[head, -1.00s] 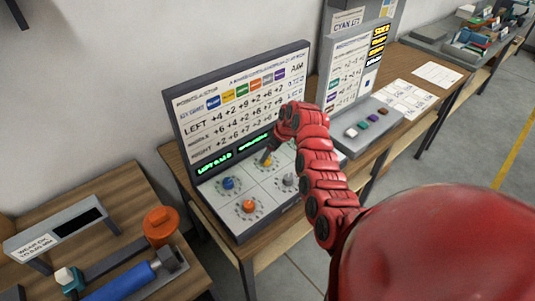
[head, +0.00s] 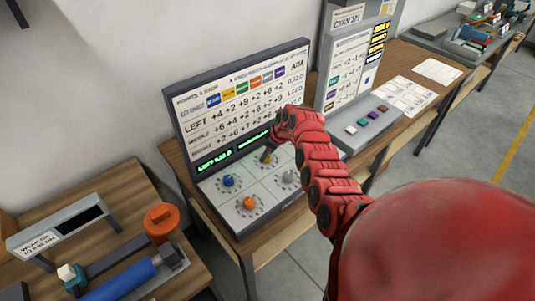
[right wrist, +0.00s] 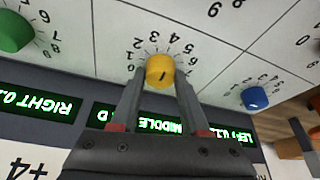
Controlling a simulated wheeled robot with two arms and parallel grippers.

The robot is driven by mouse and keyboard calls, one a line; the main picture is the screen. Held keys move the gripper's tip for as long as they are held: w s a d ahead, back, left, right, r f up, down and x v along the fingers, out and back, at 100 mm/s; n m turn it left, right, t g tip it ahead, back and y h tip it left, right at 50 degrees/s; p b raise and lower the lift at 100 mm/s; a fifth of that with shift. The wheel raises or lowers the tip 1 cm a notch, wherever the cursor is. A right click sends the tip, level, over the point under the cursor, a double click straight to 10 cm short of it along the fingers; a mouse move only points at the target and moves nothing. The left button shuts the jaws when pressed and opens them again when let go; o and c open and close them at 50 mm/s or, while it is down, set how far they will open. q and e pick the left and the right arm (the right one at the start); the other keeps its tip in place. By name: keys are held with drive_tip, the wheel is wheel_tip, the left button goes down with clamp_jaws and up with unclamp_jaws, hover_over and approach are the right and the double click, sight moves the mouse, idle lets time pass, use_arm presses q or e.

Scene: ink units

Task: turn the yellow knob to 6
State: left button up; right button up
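The yellow knob (right wrist: 160,71) is on the light panel in the right wrist view, inside a ring of printed numbers that appears upside down. A short dark mark shows on its face; which number it points to is hard to tell. My right gripper (right wrist: 160,82) has one finger on each side of the knob, and the fingers appear to touch it. In the head view the yellow knob (head: 268,158) is partly hidden by my right gripper (head: 267,154). My left gripper is not in view.
Nearby are a blue knob (head: 228,180), an orange knob (head: 249,202), a grey knob (head: 290,176) and a green knob (right wrist: 14,32). A green-lit display (right wrist: 160,124) and a printed board (head: 240,95) stand behind. Another console (head: 365,125) is to the right.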

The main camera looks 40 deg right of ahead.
clamp_jaws()
drive_tip(key=shift+m, duration=0.5)
drive_tip(key=shift+a+m+h, duration=0.1)
drive_tip(key=shift+m+h, duration=0.2)
drive_tip(key=shift+f+m+h+b, duration=0.15)
drive_tip(key=shift+m+h+b, duration=0.15)
drive_tip(key=shift+m+b, duration=0.3)
drive_tip(key=shift+a+f+m+h+b, duration=0.15)
drive_tip(key=shift+m+h+b, duration=0.25)
drive_tip(key=shift+m+b, duration=0.45)
drive_tip(key=m+b, duration=0.2)
drive_tip(key=m+h+b, duration=0.1)
drive_tip(key=m+b, duration=0.1)
drive_tip(key=shift+m+h, duration=0.3)
drive_tip(key=shift+m, duration=0.05)
drive_tip(key=shift+a+r+m+g+h+b, duration=0.1)
drive_tip(key=shift+r+m+g+h+b, duration=0.1)
drive_tip(key=shift+m+b, duration=0.55)
drive_tip(key=shift+r+m+g+h+b, duration=0.1)
drive_tip(key=shift+m+g+h+b, duration=0.1)
drive_tip(key=shift+m+b, duration=0.55)
